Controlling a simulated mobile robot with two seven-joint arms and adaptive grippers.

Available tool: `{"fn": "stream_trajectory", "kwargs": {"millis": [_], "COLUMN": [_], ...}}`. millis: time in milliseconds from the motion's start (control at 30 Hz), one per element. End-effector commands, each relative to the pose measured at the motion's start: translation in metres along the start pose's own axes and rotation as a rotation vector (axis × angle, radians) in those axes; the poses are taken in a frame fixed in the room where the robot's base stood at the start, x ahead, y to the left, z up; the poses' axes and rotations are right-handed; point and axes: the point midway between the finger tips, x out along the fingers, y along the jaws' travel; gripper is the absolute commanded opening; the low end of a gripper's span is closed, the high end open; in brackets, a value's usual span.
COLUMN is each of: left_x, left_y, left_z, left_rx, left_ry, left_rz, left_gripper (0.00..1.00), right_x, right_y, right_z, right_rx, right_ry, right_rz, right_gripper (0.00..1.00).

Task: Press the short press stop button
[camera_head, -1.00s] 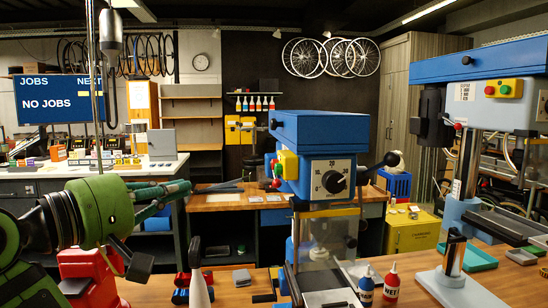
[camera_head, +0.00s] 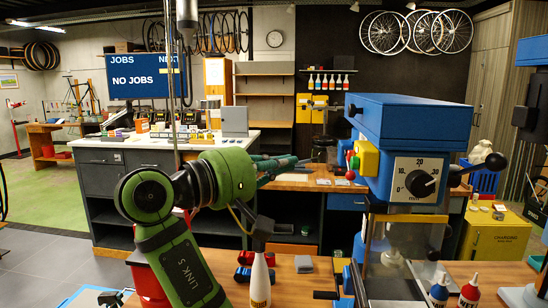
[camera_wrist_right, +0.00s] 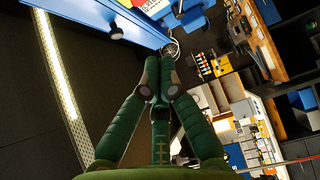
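The short press (camera_head: 409,125) is the blue machine with a dial, right of centre in the head view. A yellow button box (camera_head: 367,158) sits on its left side. A red button (camera_head: 350,175) and a green button (camera_head: 355,162) stick out there to the left. My right gripper (camera_head: 308,162), green, points at that side, just left of the buttons in the picture, with a gap. In the right wrist view its fingers (camera_wrist_right: 161,65) come together at the tips with nothing between them. The buttons are not clear there. My left gripper is not in view.
A second, taller blue press (camera_head: 535,100) stands at the right edge. Glue-type bottles, blue (camera_head: 438,293) and red (camera_head: 469,292), stand before the short press. Small red and blue parts (camera_head: 255,274) lie on the wooden bench. A grey counter (camera_head: 100,190) is behind.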

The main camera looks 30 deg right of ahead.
Motion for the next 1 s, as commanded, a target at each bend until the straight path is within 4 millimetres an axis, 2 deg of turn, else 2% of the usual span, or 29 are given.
{"fn": "stream_trajectory", "kwargs": {"millis": [33, 200, 400, 600, 1000], "left_x": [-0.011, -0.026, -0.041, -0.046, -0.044], "left_y": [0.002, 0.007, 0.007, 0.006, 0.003], "left_z": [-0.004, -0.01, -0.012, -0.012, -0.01], "left_rx": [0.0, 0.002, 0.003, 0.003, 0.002], "left_ry": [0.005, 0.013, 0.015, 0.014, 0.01], "left_rz": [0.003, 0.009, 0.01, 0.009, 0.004], "left_gripper": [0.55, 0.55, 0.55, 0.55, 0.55], "right_x": [0.013, 0.049, 0.072, 0.082, 0.084], "right_y": [0.005, 0.005, 0.004, 0.001, -0.001], "right_z": [0.001, 0.001, 0.018, 0.028, 0.03], "right_rx": [-0.001, -0.002, 0.0, -0.001, 0.001], "right_ry": [-0.005, -0.004, -0.002, -0.001, 0.0], "right_rz": [0.001, 0.001, 0.001, 0.001, -0.001], "right_gripper": [0.0, 0.0, 0.0, 0.0, 0.0]}}
